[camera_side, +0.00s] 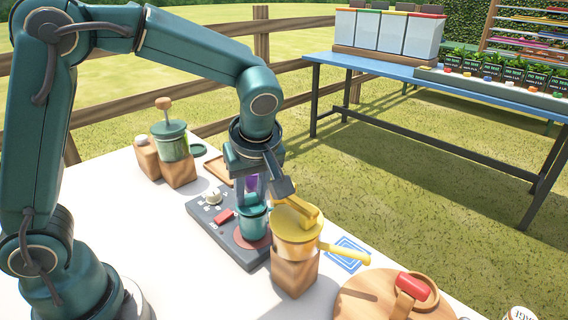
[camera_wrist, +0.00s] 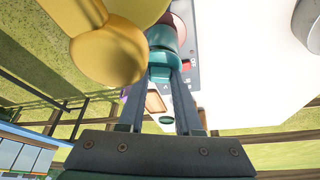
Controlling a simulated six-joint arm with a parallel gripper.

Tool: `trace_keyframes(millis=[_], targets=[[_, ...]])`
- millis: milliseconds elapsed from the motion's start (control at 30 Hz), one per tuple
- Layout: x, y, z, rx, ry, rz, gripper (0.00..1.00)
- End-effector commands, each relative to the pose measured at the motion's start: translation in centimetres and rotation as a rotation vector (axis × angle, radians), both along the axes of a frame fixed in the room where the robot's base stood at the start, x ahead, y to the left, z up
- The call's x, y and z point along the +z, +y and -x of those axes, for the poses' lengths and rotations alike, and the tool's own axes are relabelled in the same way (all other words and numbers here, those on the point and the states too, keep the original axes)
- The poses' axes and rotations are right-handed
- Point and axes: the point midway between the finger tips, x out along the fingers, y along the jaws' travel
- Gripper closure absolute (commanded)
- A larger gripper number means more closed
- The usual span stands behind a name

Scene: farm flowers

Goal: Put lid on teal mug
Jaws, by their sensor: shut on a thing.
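The teal mug (camera_side: 253,224) stands on a round reddish plate on a dark panel on the white table. My gripper (camera_side: 247,198) is above and beside it in the side view, pointing down. The mug's opening is not clearly visible.
A yellow pot (camera_side: 294,240) with a long handle stands on a wooden block, close to the right of the mug. The panel has a knob (camera_side: 211,196) and a red piece. A jar (camera_side: 172,142) stands behind left; a round wooden board (camera_side: 360,300) lies at front right.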

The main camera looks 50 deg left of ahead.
Motion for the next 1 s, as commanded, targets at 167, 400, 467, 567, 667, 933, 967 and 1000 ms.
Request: trace_keyframes(millis=[167,400,467,567,667,933,967,1000], targets=[[0.0,0.0,0.0,0.0,0.0,0.0,1.0],[0.0,0.0,0.0,0.0,0.0,0.0,0.32],[0.0,0.0,0.0,0.0,0.0,0.0,0.32],[0.0,0.0,0.0,0.0,0.0,0.0,0.24],[0.0,0.0,0.0,0.0,0.0,0.0,0.02],[0.03,-0.01,-0.01,0.0,0.0,0.0,0.02],[0.09,0.0,-0.02,0.0,-0.001,0.0,0.02],[0.22,-0.01,-0.04,-0.001,-0.002,0.001,0.02]])
